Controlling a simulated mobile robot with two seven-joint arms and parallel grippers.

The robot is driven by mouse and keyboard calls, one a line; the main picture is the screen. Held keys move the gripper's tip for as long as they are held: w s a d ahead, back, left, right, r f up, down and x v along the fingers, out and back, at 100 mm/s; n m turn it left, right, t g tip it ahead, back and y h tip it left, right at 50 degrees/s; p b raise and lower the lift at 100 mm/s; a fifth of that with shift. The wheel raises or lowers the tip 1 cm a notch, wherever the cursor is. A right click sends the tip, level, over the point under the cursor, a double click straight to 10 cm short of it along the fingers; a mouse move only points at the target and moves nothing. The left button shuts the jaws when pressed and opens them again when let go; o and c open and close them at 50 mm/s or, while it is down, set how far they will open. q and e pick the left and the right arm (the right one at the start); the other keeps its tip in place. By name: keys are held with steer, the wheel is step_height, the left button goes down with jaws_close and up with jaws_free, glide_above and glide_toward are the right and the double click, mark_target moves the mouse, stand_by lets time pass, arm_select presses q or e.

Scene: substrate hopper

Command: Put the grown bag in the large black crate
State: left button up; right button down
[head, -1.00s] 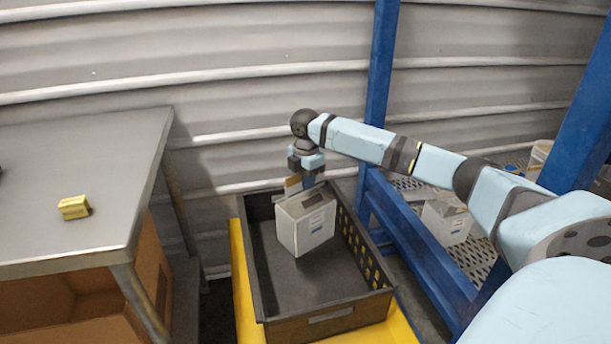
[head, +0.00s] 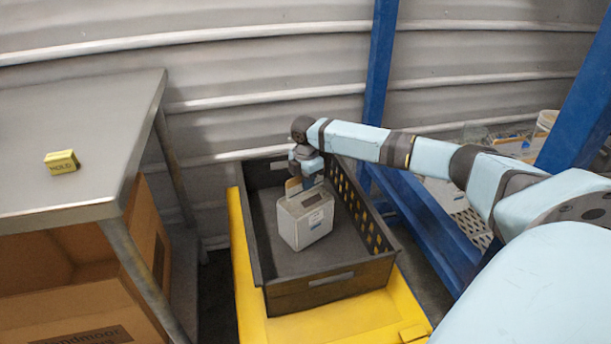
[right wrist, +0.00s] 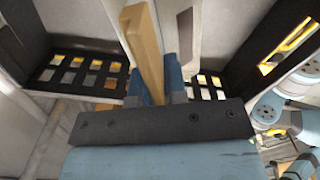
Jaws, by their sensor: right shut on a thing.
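My right gripper (head: 306,180) reaches down over the crate and is shut on the top of the bag. In the right wrist view the fingers (right wrist: 160,88) close on the tan strip (right wrist: 143,45), and slotted black crate walls (right wrist: 82,72) show on both sides. My left gripper is not in view.
The crate stands on a yellow platform (head: 375,318). A grey metal table (head: 90,120) with a small yellow block (head: 62,161) is at the left, a cardboard box (head: 95,285) below it. A blue rack frame (head: 430,225) stands close at the right.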

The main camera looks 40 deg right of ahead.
stand_by(0.3)
steer(key=c, duration=1.5)
jaws_free()
steer(key=shift+f, duration=0.2)
steer(key=o, duration=0.3)
steer(key=shift+o, duration=0.2)
